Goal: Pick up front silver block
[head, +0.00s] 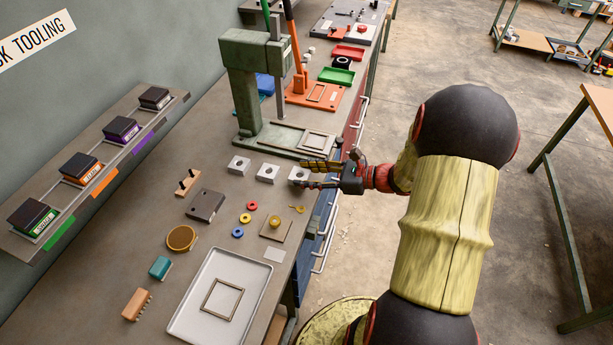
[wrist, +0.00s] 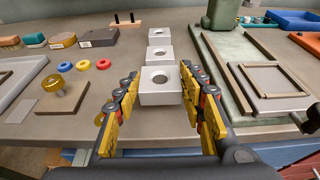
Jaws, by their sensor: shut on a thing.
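Three silver blocks with round holes stand in a row on the workbench. The front silver block (wrist: 161,86) is nearest to me in the wrist view; in the head view it (head: 299,174) is the right one of the row, beside the press base. My gripper (wrist: 160,100) has its yellow fingers on both sides of this block and is shut on it; in the head view my gripper (head: 318,174) reaches in from the right. The middle block (head: 267,173) and the back block (head: 239,165) stand apart from it. I cannot tell whether the held block touches the bench.
The green press (head: 245,90) and its base plate stand close beside the row. Coloured washers (wrist: 83,65) and a plate with a brass knob (wrist: 58,88) lie on the other side. A white tray (head: 180,324) lies at the bench's near end.

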